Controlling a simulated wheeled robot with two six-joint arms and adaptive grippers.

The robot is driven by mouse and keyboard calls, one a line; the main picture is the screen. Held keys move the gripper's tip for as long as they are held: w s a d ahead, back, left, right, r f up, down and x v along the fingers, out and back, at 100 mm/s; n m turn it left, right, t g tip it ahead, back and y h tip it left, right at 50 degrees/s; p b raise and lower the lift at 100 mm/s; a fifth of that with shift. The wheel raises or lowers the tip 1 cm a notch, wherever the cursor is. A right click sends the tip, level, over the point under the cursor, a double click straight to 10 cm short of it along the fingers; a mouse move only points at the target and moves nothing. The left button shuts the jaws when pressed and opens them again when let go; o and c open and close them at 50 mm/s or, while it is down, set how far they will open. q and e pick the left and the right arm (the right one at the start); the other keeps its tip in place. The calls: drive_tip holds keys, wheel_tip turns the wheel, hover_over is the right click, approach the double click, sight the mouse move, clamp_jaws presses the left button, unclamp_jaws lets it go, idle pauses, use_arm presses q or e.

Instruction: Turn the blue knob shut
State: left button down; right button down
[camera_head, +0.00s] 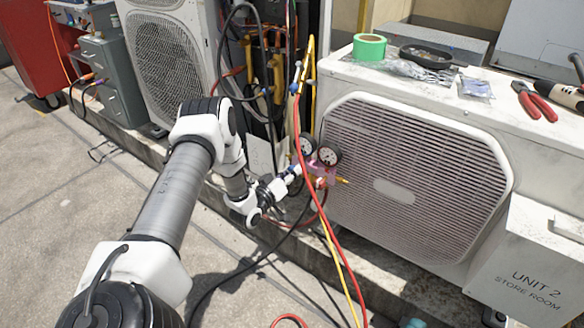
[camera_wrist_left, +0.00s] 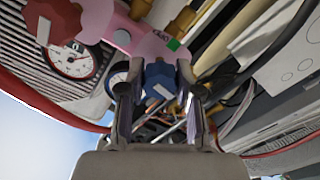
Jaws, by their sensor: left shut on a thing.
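The blue knob (camera_wrist_left: 160,78) sits on the pink gauge manifold, which shows in the left wrist view (camera_wrist_left: 98,20) and in the head view (camera_head: 322,170). My left gripper (camera_wrist_left: 160,100) is shut on the knob, with one finger on each side of it. In the head view my left gripper (camera_head: 291,176) reaches the manifold from the left and largely hides the knob. Two round gauges (camera_head: 328,156) stand on top of the manifold. My right gripper is in neither view.
Red and yellow hoses (camera_head: 334,240) hang from the manifold to the ground. The Unit 2 condenser (camera_head: 420,180) stands close behind and right, with green tape (camera_head: 369,46) and red pliers (camera_head: 535,101) on top. Another condenser (camera_head: 165,50) stands left. Open paving lies front left.

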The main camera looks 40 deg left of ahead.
use_arm(q)
drive_tip(key=m+p, duration=0.2)
drive_tip(key=m, duration=0.1)
drive_tip(key=shift+r+m, duration=0.15)
drive_tip(key=shift+m, duration=0.15)
drive_tip(key=m+p, duration=0.3)
drive_tip(key=m, duration=0.1)
drive_tip(key=shift+m, duration=0.3)
drive_tip(key=m+p, duration=0.2)
drive_tip(key=m, duration=0.2)
drive_tip(key=shift+m+p, duration=1)
drive_tip(key=shift+m, duration=0.6)
drive_tip(key=c, duration=0.8)
unclamp_jaws()
drive_tip(key=shift+s, duration=0.1)
